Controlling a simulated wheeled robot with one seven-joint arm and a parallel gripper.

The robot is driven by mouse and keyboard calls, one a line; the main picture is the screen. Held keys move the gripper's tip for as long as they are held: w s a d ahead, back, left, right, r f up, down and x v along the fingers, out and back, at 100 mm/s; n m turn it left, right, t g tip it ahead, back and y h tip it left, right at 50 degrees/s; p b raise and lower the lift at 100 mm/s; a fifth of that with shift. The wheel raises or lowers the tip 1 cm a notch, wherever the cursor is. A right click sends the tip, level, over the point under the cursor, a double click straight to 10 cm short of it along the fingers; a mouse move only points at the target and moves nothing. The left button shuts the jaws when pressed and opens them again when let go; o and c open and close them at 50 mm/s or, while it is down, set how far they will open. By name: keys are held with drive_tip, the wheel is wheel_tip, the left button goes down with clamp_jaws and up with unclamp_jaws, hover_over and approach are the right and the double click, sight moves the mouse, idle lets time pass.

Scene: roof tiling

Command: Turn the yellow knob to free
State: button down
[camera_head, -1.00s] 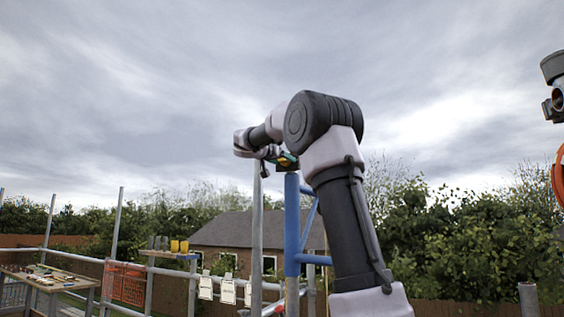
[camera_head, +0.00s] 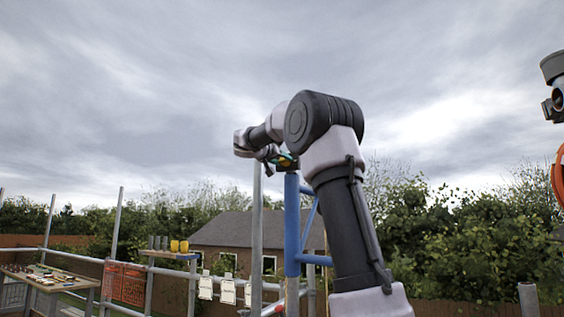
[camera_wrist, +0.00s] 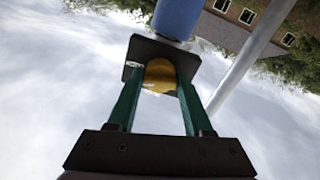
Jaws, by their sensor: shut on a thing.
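The yellow knob (camera_wrist: 160,76) sits on a dark plate (camera_wrist: 190,62) at the end of a blue post (camera_wrist: 178,18) in the wrist view. My gripper (camera_wrist: 158,88) has its two green fingers on either side of the knob and is shut on it. A small white mark shows on the plate left of the knob; I cannot read it. In the head view the gripper (camera_head: 280,161) is small beside the top of the blue post (camera_head: 292,220), and my arm hides part of this area. The knob's setting cannot be told.
A grey scaffold pole (camera_head: 257,230) stands just left of the blue post. White tags (camera_head: 228,291) hang on a rail below. A wooden table (camera_head: 50,278) with small items and a shelf with yellow cups (camera_head: 179,246) stand at left. Open sky surrounds the arm's upper part.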

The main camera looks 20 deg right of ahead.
drive_tip(key=n, duration=1.1)
drive_tip(key=shift+n, duration=2.1)
drive_tip(key=shift+c, duration=1.6)
unclamp_jaws()
drive_tip(key=shift+s, duration=0.1)
drive_tip(key=v, duration=1)
drive_tip(key=shift+s+a, duration=0.25)
drive_tip(key=shift+a, duration=0.05)
